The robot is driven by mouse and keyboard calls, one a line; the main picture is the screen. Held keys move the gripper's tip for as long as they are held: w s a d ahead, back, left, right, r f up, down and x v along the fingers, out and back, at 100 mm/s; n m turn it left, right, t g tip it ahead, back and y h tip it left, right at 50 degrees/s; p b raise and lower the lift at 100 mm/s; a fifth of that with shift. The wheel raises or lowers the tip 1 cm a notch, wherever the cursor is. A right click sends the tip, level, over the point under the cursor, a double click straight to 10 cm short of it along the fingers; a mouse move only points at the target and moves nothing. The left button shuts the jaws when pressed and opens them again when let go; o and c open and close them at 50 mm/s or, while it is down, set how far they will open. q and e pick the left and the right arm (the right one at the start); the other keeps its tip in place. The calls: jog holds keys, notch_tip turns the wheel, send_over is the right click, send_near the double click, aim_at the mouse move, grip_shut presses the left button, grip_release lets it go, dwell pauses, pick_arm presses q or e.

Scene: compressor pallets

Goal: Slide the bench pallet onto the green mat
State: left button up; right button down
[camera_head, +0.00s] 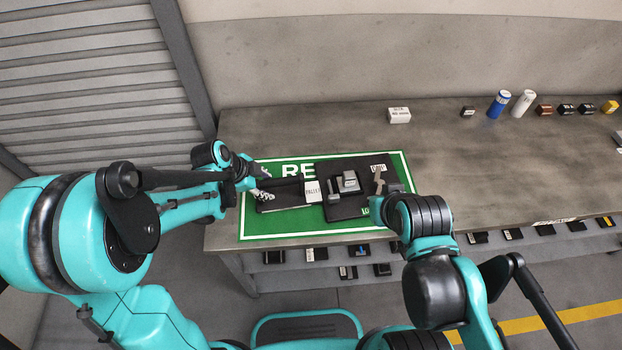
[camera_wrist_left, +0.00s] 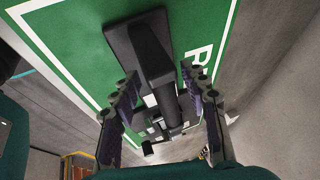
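The green mat (camera_head: 270,228) with a white border lies at the front left of the bench. The dark pallet (camera_head: 350,210) lies within the mat's outline in the head view, carrying grey and black parts and a white label. In the left wrist view the pallet (camera_wrist_left: 120,40) shows as a dark slab with a bulky dark body on it, over green. My left gripper (camera_head: 261,183) is at the pallet's left end; its fingers (camera_wrist_left: 157,76) are spread either side of a dark part, with no clear contact. My right gripper (camera_head: 379,183) is over the pallet's right side; its finger gap is unclear.
A white box (camera_head: 399,115), a blue can (camera_head: 498,104), a white cylinder (camera_head: 523,103) and several small boxes stand along the back of the bench (camera_head: 470,165). The bench right of the mat is clear. A lower shelf (camera_head: 300,272) holds several small dark items.

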pick_arm(q)
jog(key=shift+r, duration=0.1)
jog(key=v, duration=1.2)
jog(key=shift+s, duration=0.1)
jog(key=s+a+r+n+t+y, duration=0.2)
jog(key=s+a+n+t+y, duration=0.2)
jog(key=s+n, duration=0.8)
jog(key=shift+a+n, duration=0.45)
jog(key=shift+n, duration=2.35)
jog(key=shift+r, duration=0.1)
